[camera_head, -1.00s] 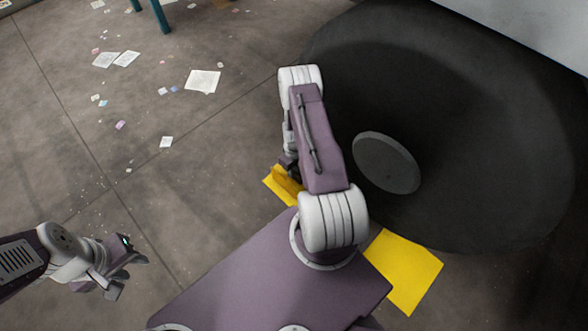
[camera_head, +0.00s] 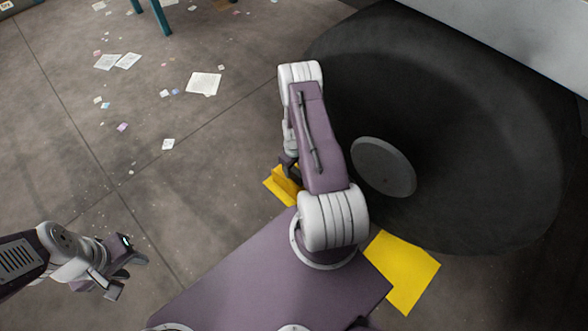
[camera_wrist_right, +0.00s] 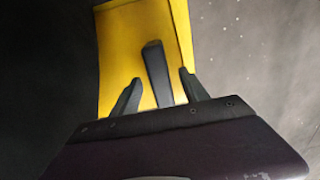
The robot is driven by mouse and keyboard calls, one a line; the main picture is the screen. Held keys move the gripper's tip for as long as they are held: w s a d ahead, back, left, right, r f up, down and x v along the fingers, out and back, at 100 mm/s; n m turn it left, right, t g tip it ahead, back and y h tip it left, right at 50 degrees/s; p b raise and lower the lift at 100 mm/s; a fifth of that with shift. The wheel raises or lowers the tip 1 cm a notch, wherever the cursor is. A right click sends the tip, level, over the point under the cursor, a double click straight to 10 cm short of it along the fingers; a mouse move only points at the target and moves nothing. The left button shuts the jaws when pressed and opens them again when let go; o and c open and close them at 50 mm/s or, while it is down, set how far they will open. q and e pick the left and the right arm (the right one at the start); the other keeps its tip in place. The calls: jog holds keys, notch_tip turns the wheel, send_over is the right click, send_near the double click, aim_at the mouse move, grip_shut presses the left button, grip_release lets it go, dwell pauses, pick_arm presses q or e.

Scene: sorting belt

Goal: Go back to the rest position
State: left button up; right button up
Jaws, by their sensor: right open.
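My left gripper (camera_head: 128,275) hangs at the lower left of the head view, its fingers apart and empty, over bare floor. My right arm stands folded in the middle of the head view, and its gripper (camera_head: 288,168) is mostly hidden behind the arm's own links. A dark bar shows between the fingers there.
A yellow patch (camera_head: 408,272) lies beside and below my right arm; yellow also shows behind the fingers in the wrist view (camera_wrist_right: 118,45). A large dark round thing with a grey disc (camera_head: 383,167) fills the right. Papers (camera_head: 203,83) litter the floor; teal legs (camera_head: 161,18) stand behind.

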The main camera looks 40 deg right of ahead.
notch_tip(320, 180, up, 6)
jog(key=p, duration=0.2)
jog(key=shift+f+p, duration=0.15)
jog(key=shift+p, duration=0.2)
pick_arm(q)
notch_tip(320, 180, up, 4)
jog(key=shift+f, duration=0.15)
pick_arm(e)
jog(key=shift+f, duration=0.15)
